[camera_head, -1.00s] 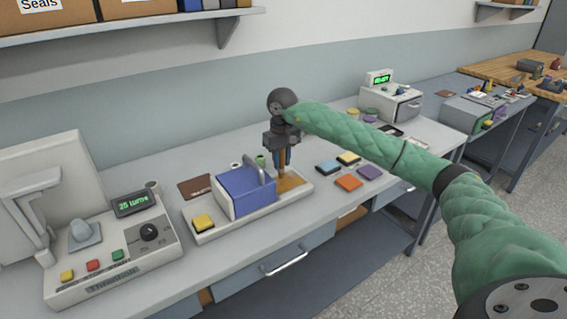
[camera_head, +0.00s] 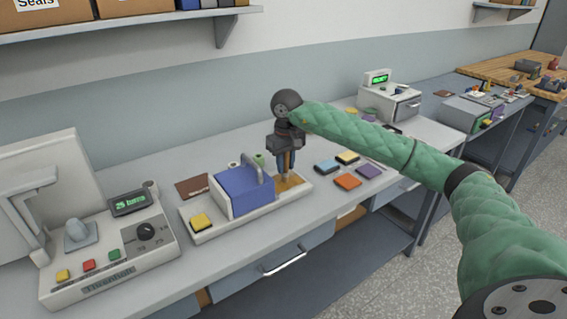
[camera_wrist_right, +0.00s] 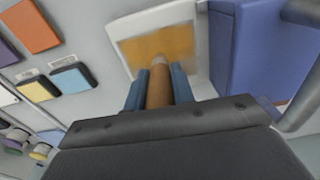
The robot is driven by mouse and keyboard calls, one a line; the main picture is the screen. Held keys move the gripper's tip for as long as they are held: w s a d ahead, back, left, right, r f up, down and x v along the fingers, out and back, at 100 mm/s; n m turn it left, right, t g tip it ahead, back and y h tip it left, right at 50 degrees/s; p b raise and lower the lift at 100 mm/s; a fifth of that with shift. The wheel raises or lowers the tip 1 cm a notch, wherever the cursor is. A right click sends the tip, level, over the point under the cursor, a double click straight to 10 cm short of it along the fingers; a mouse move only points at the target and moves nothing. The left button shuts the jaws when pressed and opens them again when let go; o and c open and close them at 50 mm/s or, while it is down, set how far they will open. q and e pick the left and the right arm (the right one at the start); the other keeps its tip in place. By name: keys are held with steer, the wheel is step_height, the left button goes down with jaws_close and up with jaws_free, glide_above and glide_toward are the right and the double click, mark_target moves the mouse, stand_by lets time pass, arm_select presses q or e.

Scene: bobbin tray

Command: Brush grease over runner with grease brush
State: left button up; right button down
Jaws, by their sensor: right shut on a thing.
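My right gripper (camera_head: 287,163) is shut on an upright brown cylindrical handle, taken to be the grease brush (camera_wrist_right: 159,86), seen between the blue fingers in the right wrist view. The brush points down at a tan-orange patch (camera_head: 293,183) on the right end of a pale tray (camera_head: 239,225). The patch also shows in the right wrist view (camera_wrist_right: 185,44). The brush's lower end is over the patch; I cannot tell whether it touches. I cannot clearly identify the runner. My left gripper is not in view.
A blue block (camera_head: 240,193) with a grey handle stands on the tray beside the brush, with a yellow button block (camera_head: 201,222) to its left. A machine with a dial (camera_head: 146,232) stands further left. Several coloured tiles (camera_head: 348,181) lie to the right.

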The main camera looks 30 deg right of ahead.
steer(key=shift+s, duration=0.5)
steer(key=shift+s, duration=0.1)
steer(key=shift+s+d+b, duration=0.1)
steer(key=shift+s+b, duration=0.35)
steer(key=shift+s, duration=0.25)
steer(key=shift+r, duration=0.1)
steer(key=shift+r+p, duration=0.5)
steer(key=shift+r, duration=1.75)
